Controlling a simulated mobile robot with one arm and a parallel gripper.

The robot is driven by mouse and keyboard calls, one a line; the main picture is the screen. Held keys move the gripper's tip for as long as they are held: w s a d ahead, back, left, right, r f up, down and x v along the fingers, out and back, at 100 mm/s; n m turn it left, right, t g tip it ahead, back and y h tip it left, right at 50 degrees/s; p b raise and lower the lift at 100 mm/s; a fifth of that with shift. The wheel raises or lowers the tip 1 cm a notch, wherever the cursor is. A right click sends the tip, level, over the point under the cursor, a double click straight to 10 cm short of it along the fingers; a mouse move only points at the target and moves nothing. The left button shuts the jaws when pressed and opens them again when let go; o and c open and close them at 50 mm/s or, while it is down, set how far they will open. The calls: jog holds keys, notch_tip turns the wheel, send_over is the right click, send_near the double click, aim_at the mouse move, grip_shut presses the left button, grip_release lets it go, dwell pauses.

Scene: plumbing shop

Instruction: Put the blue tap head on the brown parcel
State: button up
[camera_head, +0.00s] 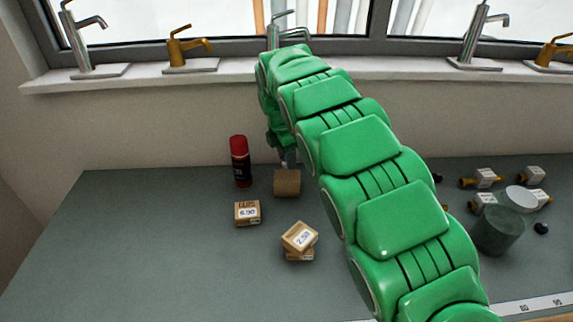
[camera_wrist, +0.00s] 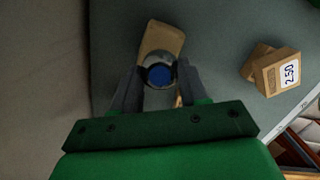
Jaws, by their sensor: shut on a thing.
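My gripper (camera_wrist: 158,80) is shut on the blue tap head (camera_wrist: 159,75), a round metal piece with a blue disc facing the wrist camera. The brown parcel (camera_wrist: 160,38) shows just beyond the tap head in the wrist view, partly covered by it. In the head view the plain brown parcel (camera_head: 287,184) stands on the bench, and my gripper (camera_head: 289,158) is right at its upper back edge. The tap head is too small to make out there. I cannot tell whether it touches the parcel.
A red-capped black spray can (camera_head: 240,162) stands left of the parcel. A box labelled 6.90 (camera_head: 247,214) and stacked boxes labelled 2.50 (camera_head: 300,238) stand in front. A dark green cylinder (camera_head: 497,231) and brass fittings (camera_head: 484,179) are at right. The bench's left part is clear.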

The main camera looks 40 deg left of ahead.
aim_at(282, 160)
jog(key=shift+w+a+f, duration=0.1)
jog(key=shift+a+f, duration=0.1)
jog(key=shift+f, duration=1.55)
jog(key=shift+f, duration=0.1)
jog(key=o, duration=1.1)
jog(key=shift+c, duration=0.2)
jog(key=r, duration=0.4)
jog(key=s+r, duration=0.1)
jog(key=r, duration=0.7)
jog(key=shift+s+a, duration=0.15)
jog(key=shift+a, duration=0.05)
jog(key=shift+r, duration=0.1)
